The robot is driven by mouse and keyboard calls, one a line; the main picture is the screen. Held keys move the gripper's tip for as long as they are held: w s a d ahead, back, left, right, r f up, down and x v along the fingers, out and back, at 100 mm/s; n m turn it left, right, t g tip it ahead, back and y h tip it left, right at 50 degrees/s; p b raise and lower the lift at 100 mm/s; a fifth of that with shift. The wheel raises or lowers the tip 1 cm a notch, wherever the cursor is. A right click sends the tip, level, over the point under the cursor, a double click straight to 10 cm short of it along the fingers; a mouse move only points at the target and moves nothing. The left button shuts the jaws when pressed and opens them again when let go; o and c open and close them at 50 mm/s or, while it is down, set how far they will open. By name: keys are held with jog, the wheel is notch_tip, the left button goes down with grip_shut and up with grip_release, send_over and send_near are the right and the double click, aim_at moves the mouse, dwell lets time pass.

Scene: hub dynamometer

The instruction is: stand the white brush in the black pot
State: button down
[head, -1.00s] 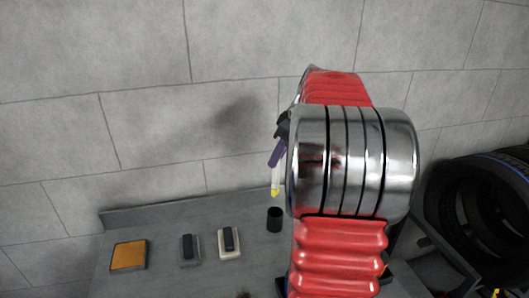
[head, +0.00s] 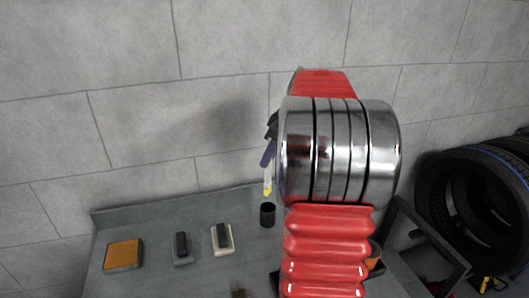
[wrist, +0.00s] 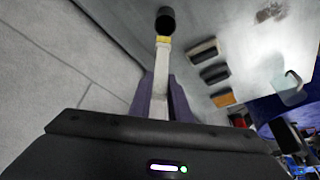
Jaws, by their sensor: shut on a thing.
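My gripper (wrist: 162,100) has purple fingers and is shut on the white brush (wrist: 161,66). The brush hangs with its yellow end down, and the gripper also shows in the head view (head: 268,153), partly hidden by my arm. The yellow end (head: 267,191) is a little above the black pot (head: 267,215) in the head view, with a small gap between them. The pot stands upright on the grey bench. In the wrist view the pot (wrist: 165,20) lies just beyond the yellow end; I cannot tell how exactly they line up in depth.
On the grey bench (head: 150,221) left of the pot lie a dark block on a white base (head: 222,239), a dark block (head: 181,248) and an orange pad (head: 123,254). A wall rises behind. Tyres (head: 470,205) stand at the right.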

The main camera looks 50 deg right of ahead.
aim_at(270, 179)
jog(key=shift+w+f, duration=0.1)
jog(key=shift+f, duration=5)
jog(key=c, duration=1.6)
grip_release()
jog(key=shift+o, duration=0.2)
jog(key=v, duration=1.3)
jog(key=shift+r, duration=0.35)
jog(key=shift+d, duration=0.1)
